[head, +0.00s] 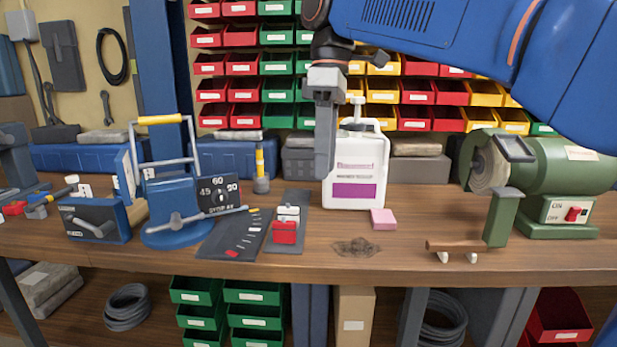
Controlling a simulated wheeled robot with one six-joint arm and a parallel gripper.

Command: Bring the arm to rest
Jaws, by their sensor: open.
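My blue arm reaches in from the upper right of the head view. My gripper (325,172) hangs from it, fingers pointing down, over the workbench (310,255). I see the grey fingers nearly edge-on, one hiding the other, with nothing visible held. The fingertips show just left of a white jug (354,155) with a purple label and overlap its edge in the picture. I cannot tell whether they touch it.
A green bench grinder (550,180) stands at the right. A pink block (384,219) lies by the jug. A grey strip with red and white pieces (285,232) and a blue stand (172,205) are left. Coloured bins (240,63) line the back wall. The bench's front middle is mostly clear.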

